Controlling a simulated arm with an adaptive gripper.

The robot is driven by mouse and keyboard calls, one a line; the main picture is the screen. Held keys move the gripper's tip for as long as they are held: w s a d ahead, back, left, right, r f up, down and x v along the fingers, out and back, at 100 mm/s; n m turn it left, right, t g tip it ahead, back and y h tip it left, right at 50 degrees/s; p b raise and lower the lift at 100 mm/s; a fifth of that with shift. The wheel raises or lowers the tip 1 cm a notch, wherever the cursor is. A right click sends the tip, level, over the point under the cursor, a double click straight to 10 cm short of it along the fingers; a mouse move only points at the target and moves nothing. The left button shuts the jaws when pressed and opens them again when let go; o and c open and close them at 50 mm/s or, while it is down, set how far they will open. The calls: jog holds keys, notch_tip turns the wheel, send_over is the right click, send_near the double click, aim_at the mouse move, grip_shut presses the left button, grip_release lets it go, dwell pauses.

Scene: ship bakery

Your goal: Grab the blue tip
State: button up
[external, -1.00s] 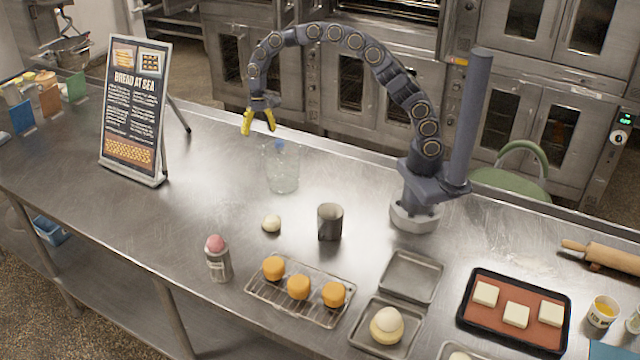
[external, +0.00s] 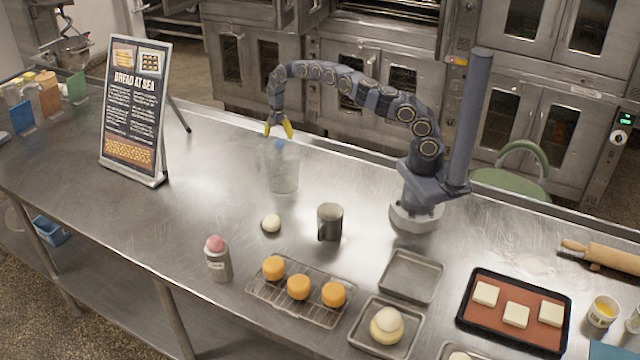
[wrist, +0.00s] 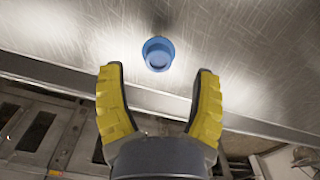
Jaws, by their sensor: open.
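My gripper (external: 278,128) has yellow fingers, points down and is above the container, a little above the blue tip. In the wrist view my gripper (wrist: 158,72) is open with nothing between its fingers. The clear container is hard to make out in the wrist view.
A dark metal cup (external: 330,222) and a pale ball (external: 271,223) stand in front of the container. A sign board (external: 133,112) stands to the left. A wire rack (external: 262,291) with orange cakes is nearer the front.

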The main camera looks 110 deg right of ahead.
notch_tip(320, 180, down, 3)
jog(key=shift+s+a, duration=0.1)
jog(key=shift+s, duration=0.05)
jog(key=shift+f, duration=0.4)
jog(key=c, duration=0.7)
jog(key=shift+c, duration=0.2)
jog(key=shift+r, duration=0.15)
